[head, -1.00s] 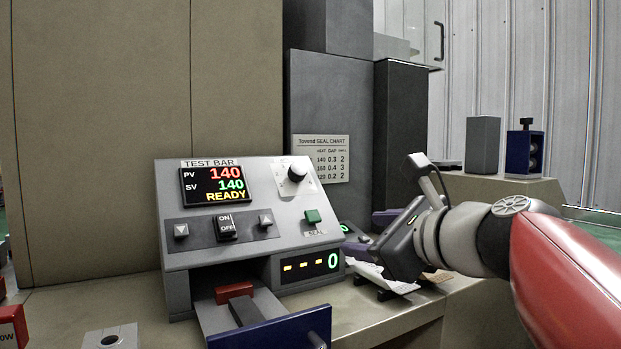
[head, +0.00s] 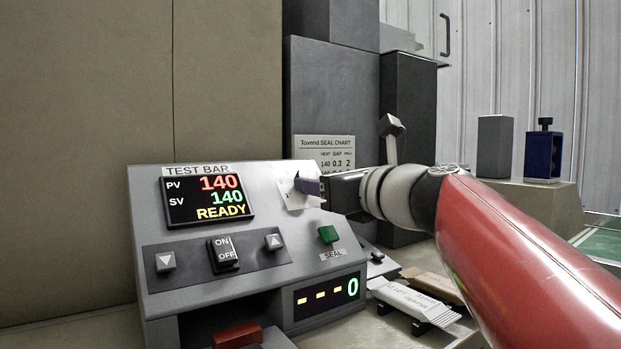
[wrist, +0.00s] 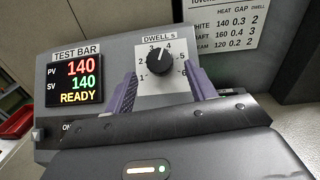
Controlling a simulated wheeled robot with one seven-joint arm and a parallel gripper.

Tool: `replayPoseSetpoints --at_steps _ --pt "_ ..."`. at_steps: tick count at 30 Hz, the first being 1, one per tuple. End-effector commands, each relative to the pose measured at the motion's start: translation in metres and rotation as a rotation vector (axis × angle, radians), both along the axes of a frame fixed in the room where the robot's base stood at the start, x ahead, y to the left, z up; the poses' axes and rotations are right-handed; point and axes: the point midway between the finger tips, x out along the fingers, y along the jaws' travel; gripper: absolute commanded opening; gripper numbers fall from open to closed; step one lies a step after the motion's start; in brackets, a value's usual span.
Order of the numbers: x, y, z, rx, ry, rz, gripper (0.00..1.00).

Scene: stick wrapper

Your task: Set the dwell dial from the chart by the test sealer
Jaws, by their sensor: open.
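The dwell dial (wrist: 160,62) is a round black knob on a white plate marked DWELL s, 1 to 6. Its white mark appears to point near 4. My gripper (wrist: 161,70) is open, its purple fingers on either side of the knob; contact cannot be told. The test sealer (head: 205,285) displays PV 140, SV 140, READY. The seal chart (wrist: 226,30) is partly cut off; its rows read 140 0.3 2, 160 0.4 3 and 120 0.2 2 under heat, gap and dwell. The chart also shows in the head view (head: 325,143).
A green SEAL button (head: 328,235) and a counter showing 0 (head: 328,295) sit below the dial. An ON/OFF switch (head: 222,254) stands between two arrow buttons. White (head: 410,300) and brown (head: 432,284) packets lie right of the sealer, under my arm. Dark cabinets stand behind.

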Motion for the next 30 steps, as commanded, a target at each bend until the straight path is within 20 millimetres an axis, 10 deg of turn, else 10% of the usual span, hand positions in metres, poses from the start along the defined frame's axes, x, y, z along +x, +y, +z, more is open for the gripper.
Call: replayPoseSetpoints --at_steps 18,30 --pt "0.031 0.023 0.0 -0.002 -0.001 0.0 0.54" --pt "0.031 0.023 0.0 -0.002 -0.001 0.001 0.11"
